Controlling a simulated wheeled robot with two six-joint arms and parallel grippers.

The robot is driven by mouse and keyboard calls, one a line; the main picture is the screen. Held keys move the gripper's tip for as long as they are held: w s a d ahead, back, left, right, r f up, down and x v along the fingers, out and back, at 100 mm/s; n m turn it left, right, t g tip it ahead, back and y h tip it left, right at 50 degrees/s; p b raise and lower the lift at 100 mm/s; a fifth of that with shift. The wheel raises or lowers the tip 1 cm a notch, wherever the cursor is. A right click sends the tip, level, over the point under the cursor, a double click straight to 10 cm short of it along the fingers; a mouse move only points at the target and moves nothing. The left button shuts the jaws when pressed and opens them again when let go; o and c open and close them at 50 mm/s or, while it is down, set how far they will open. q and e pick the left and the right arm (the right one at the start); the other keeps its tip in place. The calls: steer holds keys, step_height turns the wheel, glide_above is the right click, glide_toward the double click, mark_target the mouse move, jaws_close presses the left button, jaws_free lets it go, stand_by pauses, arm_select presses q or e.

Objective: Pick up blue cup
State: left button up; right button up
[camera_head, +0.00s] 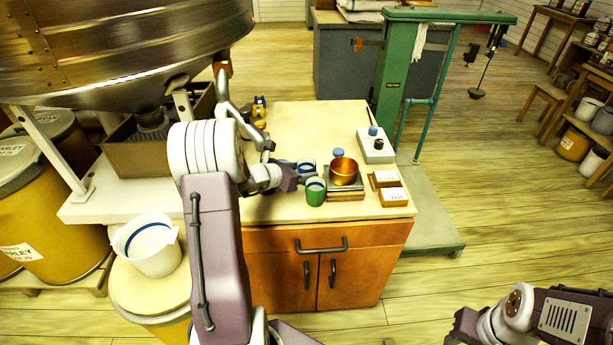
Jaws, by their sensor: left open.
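A blue-and-white cup (306,164) stands on the cabinet's pale top, behind a green cup (316,192). It is small in the head view and its lower part is hidden by my gripper and the green cup. My left gripper (304,179) is open, low over the top, at the left of the two cups. Its fingers are small and dark, so I cannot tell whether they touch either cup.
A copper pot (344,172) stands right of the cups, with a blue object (338,153) behind it. A white box with knobs (375,146) and two small labelled blocks (393,197) lie farther right. A large metal hopper (120,45) hangs at upper left.

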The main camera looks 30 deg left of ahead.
arm_select(q)
steer(key=shift+w+f, duration=0.25)
steer(key=shift+w, duration=0.1)
steer(key=shift+r, duration=0.1)
steer(key=c, duration=0.9)
steer(key=shift+r, duration=0.1)
steer(key=shift+c, duration=0.2)
